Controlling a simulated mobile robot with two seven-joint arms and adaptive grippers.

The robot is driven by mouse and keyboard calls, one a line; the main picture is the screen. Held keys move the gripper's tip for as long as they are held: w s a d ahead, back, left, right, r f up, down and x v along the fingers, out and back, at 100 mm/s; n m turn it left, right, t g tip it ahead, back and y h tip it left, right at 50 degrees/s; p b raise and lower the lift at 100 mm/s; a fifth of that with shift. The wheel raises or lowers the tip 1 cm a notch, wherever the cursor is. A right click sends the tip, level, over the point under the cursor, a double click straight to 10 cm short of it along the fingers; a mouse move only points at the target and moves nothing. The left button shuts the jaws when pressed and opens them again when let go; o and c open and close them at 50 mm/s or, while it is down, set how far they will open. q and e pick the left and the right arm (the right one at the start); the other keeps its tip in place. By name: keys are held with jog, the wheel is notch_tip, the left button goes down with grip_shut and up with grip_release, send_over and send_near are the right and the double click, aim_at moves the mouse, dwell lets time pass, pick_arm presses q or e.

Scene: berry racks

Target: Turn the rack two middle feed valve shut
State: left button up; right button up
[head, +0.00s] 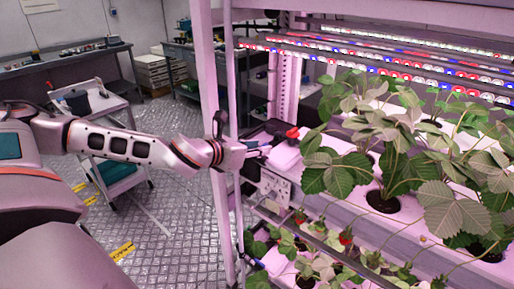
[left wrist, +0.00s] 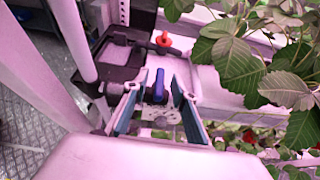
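My left gripper (head: 262,150) reaches in from the left, past the rack's white front post, to the end of the middle shelf. In the left wrist view its two fingers (left wrist: 158,108) are spread wide, one on each side of a blue lever handle (left wrist: 157,86). The blue handle stands upright in the picture between the fingers, with a gap on both sides. It sits on dark pipework; its lower part is hard to make out. In the head view the blue handle is hidden by my gripper. My right gripper is in neither view.
A red knob (left wrist: 163,40), also in the head view (head: 292,133), sits just beyond the blue handle. White posts (head: 211,120) stand close beside my left arm. Strawberry leaves (head: 345,165) crowd the right. A cart (head: 105,120) stands on the open floor at left.

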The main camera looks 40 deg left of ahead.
pick_arm(q)
jog(key=v, duration=0.7)
jog(key=shift+s, duration=0.3)
jog(key=shift+r, duration=0.1)
